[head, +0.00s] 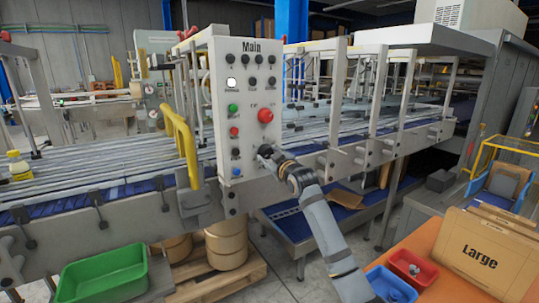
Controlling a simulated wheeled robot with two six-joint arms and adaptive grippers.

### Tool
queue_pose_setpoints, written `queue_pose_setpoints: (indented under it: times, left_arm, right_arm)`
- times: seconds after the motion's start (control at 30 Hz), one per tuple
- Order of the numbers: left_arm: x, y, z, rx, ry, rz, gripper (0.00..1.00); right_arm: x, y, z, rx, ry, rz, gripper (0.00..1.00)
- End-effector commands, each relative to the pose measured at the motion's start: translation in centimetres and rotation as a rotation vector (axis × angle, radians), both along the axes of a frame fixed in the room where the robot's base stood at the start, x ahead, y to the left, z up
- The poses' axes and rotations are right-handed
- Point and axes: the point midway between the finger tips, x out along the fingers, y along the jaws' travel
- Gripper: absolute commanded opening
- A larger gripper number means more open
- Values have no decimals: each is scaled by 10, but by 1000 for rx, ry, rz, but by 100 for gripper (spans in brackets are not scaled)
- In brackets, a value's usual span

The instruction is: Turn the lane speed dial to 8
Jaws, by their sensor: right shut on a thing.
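The grey control panel (223,128), headed "Main", stands upright at the conveyor. My right gripper (268,153) is at the panel's lower right, with its fingers against the panel face. It is shut on a small dark knob there, which I take to be the lane speed dial. The gripper covers most of the knob, so its pointer and scale cannot be read. My left gripper is not in view.
The panel carries a red knob (265,115), a green button (233,108), a blue button (237,171) and several black knobs. A yellow rail (183,145) stands left of it. A green bin (104,273) is at lower left; a "Large" carton (484,256) is at right.

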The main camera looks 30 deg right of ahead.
Motion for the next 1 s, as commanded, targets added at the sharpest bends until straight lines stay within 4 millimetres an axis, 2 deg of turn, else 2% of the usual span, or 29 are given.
queue_pose_setpoints:
  times: [1.0]
  left_arm:
    - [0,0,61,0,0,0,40]
  right_arm:
    - [0,-1,6,944,76,0,12]
